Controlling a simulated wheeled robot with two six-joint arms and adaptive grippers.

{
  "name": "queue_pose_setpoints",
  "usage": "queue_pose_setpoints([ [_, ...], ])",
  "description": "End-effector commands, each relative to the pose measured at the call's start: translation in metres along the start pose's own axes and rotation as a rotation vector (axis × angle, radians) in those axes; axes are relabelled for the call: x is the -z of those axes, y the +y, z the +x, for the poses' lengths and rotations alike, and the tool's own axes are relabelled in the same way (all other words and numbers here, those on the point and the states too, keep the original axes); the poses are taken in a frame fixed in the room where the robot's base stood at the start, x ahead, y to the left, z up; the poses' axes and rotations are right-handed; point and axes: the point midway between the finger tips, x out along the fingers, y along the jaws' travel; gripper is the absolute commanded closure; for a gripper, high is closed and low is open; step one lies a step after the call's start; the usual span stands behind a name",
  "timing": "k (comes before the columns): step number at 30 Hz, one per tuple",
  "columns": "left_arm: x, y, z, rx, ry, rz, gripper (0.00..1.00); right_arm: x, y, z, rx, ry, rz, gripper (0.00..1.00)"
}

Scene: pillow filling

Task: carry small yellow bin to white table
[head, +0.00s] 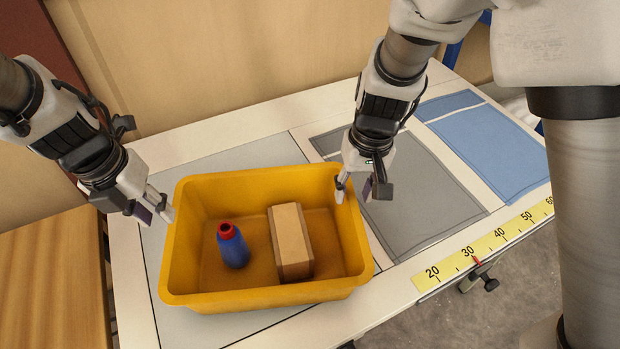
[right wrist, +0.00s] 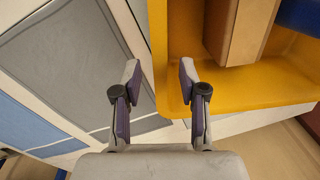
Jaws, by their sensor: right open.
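The yellow bin (head: 265,300) rests on the white table (head: 131,285), on its left part. It holds a blue bottle with a red cap (head: 233,248) and a tan block (head: 291,242). My right gripper (head: 357,188) is open at the bin's right wall, with one finger on the inner side and one on the outer side. The right wrist view shows the bin's rim (right wrist: 182,98) between or just beyond the open fingers (right wrist: 160,80). My left gripper (head: 160,208) is at the bin's left wall; its fingertips are close to the rim and look slightly parted.
A grey fabric piece (head: 425,215) and a blue one (head: 490,150) lie flat on the table right of the bin. A yellow ruler strip (head: 482,247) runs along the front edge, with a clamp (head: 484,277) below. A wooden surface (head: 52,275) stands at the left.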

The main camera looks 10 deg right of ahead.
Motion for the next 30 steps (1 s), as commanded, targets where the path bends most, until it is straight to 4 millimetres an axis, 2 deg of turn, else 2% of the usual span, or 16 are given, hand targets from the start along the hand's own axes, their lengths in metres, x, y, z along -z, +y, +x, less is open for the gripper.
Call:
queue_pose_setpoints([
  [1,0.000,0.000,0.000,0.000,0.000,0.000,0.69,0.001,0.000,-0.014,0.002,0.007,-0.001,0.58],
  [6,0.000,0.000,0.000,0.000,0.000,0.000,0.69,0.001,0.000,-0.058,0.002,0.007,-0.002,0.58],
  [9,0.000,0.000,0.000,0.000,0.000,0.000,0.69,0.000,0.000,-0.077,0.001,0.006,0.000,0.58],
  [12,0.000,0.000,0.000,0.000,0.000,0.000,0.69,-0.001,0.000,-0.087,0.000,0.004,-0.001,0.58],
  [30,0.000,0.000,0.000,0.000,0.000,0.000,0.69,-0.001,0.000,-0.089,0.000,0.001,0.000,0.58],
])
